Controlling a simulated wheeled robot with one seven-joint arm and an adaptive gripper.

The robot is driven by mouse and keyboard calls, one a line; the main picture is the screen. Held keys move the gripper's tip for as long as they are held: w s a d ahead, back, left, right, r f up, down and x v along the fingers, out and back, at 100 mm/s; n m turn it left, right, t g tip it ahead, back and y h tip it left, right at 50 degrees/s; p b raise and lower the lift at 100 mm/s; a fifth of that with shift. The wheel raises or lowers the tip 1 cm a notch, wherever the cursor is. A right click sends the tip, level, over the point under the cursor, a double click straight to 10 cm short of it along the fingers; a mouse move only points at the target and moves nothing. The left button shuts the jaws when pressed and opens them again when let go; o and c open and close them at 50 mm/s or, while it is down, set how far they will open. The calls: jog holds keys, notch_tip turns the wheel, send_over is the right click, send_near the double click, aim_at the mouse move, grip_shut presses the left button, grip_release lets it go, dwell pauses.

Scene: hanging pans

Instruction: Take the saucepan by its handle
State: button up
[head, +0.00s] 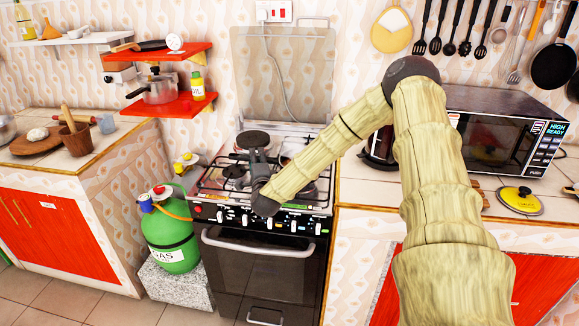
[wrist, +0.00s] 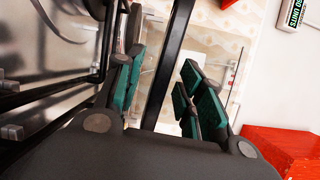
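A steel saucepan (head: 160,89) with a dark lid and a black handle (head: 134,93) pointing left stands on the lower red shelf (head: 172,106). I cannot tell whether it is the pan the task means. My gripper (head: 253,160) is low over the gas stove (head: 213,178), right of and below that shelf. In the wrist view its green-padded fingers (wrist: 162,85) stand apart with no object gripped. A dark bar (wrist: 172,55) shows between or behind them. No saucepan is clear in the wrist view.
A frying pan (head: 150,45) lies on the upper red shelf. Dark pans (head: 553,67) and utensils hang on the right wall. The stove's raised glass lid (head: 282,75) stands behind my gripper. A microwave (head: 505,130) and a green gas bottle (head: 170,235) flank the stove.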

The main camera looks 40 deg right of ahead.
grip_shut()
jog(key=shift+r, duration=0.2)
dwell(0.5)
